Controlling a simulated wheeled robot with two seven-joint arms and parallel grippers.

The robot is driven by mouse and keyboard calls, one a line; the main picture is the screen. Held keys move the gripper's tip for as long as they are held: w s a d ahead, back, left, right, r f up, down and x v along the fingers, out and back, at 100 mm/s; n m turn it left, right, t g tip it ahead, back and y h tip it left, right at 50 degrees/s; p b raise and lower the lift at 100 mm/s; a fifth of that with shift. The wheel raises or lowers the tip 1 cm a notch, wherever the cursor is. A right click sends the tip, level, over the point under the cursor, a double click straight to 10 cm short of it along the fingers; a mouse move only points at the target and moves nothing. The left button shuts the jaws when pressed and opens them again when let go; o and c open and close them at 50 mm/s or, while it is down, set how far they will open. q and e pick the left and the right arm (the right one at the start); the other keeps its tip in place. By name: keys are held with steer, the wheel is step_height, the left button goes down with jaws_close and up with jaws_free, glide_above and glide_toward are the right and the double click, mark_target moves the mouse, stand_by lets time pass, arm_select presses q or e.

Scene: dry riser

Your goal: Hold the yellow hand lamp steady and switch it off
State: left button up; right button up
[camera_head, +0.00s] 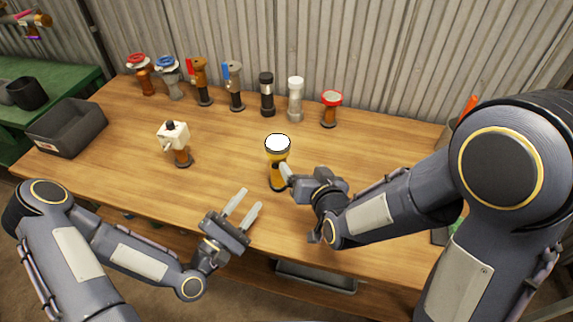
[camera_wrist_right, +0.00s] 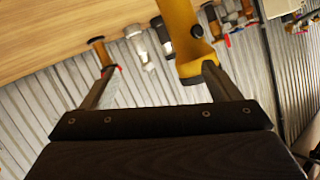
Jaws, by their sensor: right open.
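The yellow hand lamp (camera_head: 278,171) stands upright on the wooden bench, its round white lens facing up and looking bright. My right gripper (camera_head: 287,172) is at the lamp's right side with its jaws open. In the right wrist view the yellow lamp body (camera_wrist_right: 187,45) lies between the spread fingers, close to the right-hand one; I cannot tell whether they touch.
A row of valves and fittings (camera_head: 235,88) stands along the corrugated wall behind. A white-topped fitting (camera_head: 174,140) stands to the lamp's left. A grey bin (camera_head: 65,132) is at the far left. The bench around the lamp (camera_head: 225,160) is clear.

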mark_target(282, 157)
steer(key=a+n+t, duration=0.1)
steer(key=w+a+n+t, duration=0.1)
steer(key=a, duration=0.1)
steer(key=shift+w+a+r+n+t+y, duration=0.1)
steer(key=shift+a+n+t+y, duration=0.1)
steer(key=shift+n+t+y, duration=0.2)
steer(key=shift+w+a+r+n+t+y, duration=0.15)
steer(key=shift+a+r+n+t+y, duration=0.2)
steer(key=shift+a+n+t+y, duration=0.25)
steer(key=x, duration=0.7)
steer(key=shift+w+f, duration=0.1)
steer(key=shift+w, duration=0.2)
steer(key=c, duration=1.2)
arm_select(q)
jaws_close()
arm_select(e)
steer(key=shift+c, duration=0.2)
